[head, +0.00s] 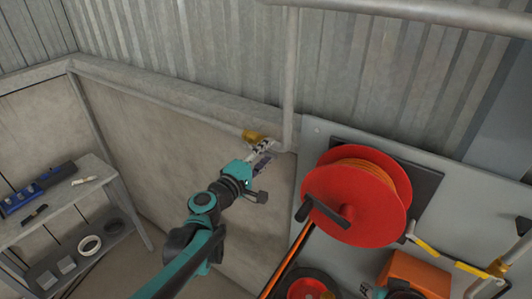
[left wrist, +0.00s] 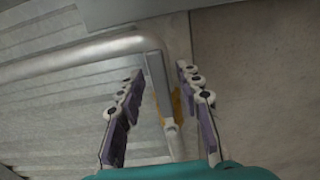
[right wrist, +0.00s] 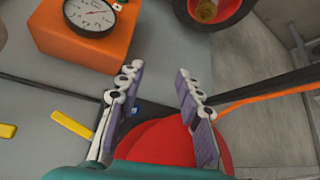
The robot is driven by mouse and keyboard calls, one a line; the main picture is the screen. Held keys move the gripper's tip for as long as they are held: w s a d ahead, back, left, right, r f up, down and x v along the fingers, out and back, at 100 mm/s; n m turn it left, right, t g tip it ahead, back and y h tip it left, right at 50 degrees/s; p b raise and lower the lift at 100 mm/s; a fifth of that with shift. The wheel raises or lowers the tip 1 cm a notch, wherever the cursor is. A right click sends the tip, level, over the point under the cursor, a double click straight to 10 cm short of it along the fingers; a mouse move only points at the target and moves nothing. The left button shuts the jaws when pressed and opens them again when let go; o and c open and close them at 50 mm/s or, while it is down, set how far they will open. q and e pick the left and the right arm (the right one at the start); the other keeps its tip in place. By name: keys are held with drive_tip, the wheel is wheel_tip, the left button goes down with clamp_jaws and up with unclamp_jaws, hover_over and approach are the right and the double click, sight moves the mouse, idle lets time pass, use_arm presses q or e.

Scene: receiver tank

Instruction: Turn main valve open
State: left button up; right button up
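A yellow part (head: 252,135), likely the main valve's handle, is by the wall rail near the foot of a vertical pipe (head: 290,80). My left gripper (head: 263,152) is right beside it. In the left wrist view, my left gripper (left wrist: 160,74) is open, with a grey flat bar (left wrist: 158,84) between its fingers and gaps visible on both sides. Yellow (left wrist: 177,104) shows partly hidden behind the bar and right finger. My right gripper (right wrist: 160,75) is open and empty over a red part (right wrist: 155,143) in the right wrist view.
A red hose reel (head: 357,196) with a black crank stands on a grey panel (head: 325,140) right of my left arm. An orange box (head: 415,273) is lower right; its gauge (right wrist: 90,15) shows in the right wrist view. A shelf (head: 75,205) with tools is at left.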

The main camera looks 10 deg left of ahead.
use_arm(q)
drive_tip(key=v, duration=1.2)
drive_tip(key=s+d+f+m+g+y+b, duration=0.1)
drive_tip(key=s+d+f+m+g+b, duration=0.25)
drive_tip(key=f, duration=0.65)
drive_tip(key=s+d+f+m+g+y+b, duration=0.1)
drive_tip(key=s+f+m+g+b, duration=0.2)
drive_tip(key=f+b, duration=0.5)
drive_tip(key=s+d+f+m+g+b, duration=0.2)
drive_tip(key=s+f+m+b, duration=0.15)
drive_tip(key=f, duration=0.75)
drive_tip(key=s+a+f+m+g+y+b, duration=0.1)
drive_tip(key=s+a+f+m+y+b, duration=0.2)
drive_tip(key=a+f+m+y+b, duration=0.1)
wheel_tip(320, 180, down, 3)
drive_tip(key=shift+s+a+r, duration=0.2)
drive_tip(key=shift+s+a, duration=0.05)
drive_tip(key=shift+a, duration=0.45)
drive_tip(key=shift+g, duration=0.25)
